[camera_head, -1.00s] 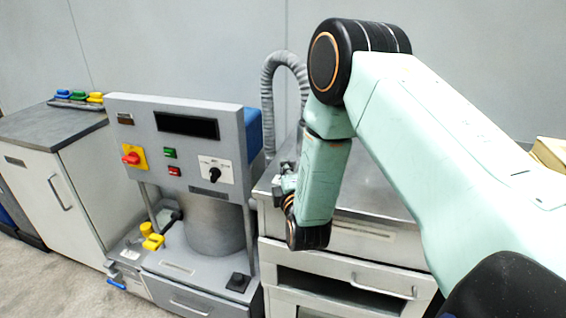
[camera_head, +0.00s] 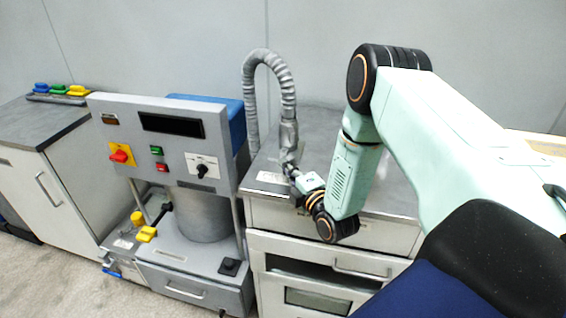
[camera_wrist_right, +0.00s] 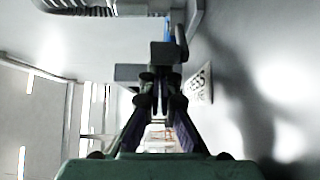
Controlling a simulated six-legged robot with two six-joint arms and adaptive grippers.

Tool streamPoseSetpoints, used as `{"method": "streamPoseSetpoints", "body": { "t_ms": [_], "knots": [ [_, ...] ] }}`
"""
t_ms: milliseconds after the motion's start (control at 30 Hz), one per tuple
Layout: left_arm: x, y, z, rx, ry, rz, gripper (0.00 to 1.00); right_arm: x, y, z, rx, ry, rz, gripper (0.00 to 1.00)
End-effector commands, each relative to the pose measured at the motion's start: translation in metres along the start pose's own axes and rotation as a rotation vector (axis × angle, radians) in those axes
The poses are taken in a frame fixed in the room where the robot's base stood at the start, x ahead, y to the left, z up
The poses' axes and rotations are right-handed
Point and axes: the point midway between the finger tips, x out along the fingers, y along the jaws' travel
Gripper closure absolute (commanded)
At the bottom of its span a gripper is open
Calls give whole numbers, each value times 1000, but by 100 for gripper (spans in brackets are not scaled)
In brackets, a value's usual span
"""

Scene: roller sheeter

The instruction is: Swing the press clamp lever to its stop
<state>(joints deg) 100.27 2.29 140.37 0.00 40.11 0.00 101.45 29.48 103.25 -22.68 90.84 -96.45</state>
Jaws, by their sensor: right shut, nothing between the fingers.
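The press (camera_head: 205,130) stands left of centre in the head view, with a grey control panel on posts. Low at its front left is a lever with a yellow grip (camera_head: 147,234) and a dark arm (camera_head: 163,212), beside a yellow round part (camera_head: 137,218). I take this to be the clamp lever. My right gripper (camera_head: 290,168) is to the right of the press, well apart from the lever, beside the grey hose's lower end. It is small and partly hidden there. In the right wrist view my right gripper (camera_wrist_right: 161,82) is shut and empty. My left gripper is out of view.
The grey ribbed hose (camera_head: 288,95) arches beside my right gripper. A metal-topped drawer cabinet (camera_head: 270,212) stands right of the press. A grey-topped cabinet (camera_head: 45,125) with coloured pieces (camera_head: 60,89) is at the left. The floor (camera_head: 60,275) in front is clear.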

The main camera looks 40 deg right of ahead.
Motion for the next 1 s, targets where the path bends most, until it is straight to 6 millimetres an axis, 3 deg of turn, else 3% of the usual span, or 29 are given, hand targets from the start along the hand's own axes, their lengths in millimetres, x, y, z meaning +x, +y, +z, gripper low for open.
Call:
{"method": "streamPoseSetpoints", "body": {
  "t_ms": [300,1000],
  "knots": [
    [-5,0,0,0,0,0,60,-3,-1,10,0,-18,0,100],
    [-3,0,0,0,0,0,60,1,-2,7,0,-17,-2,100]
  ]
}}
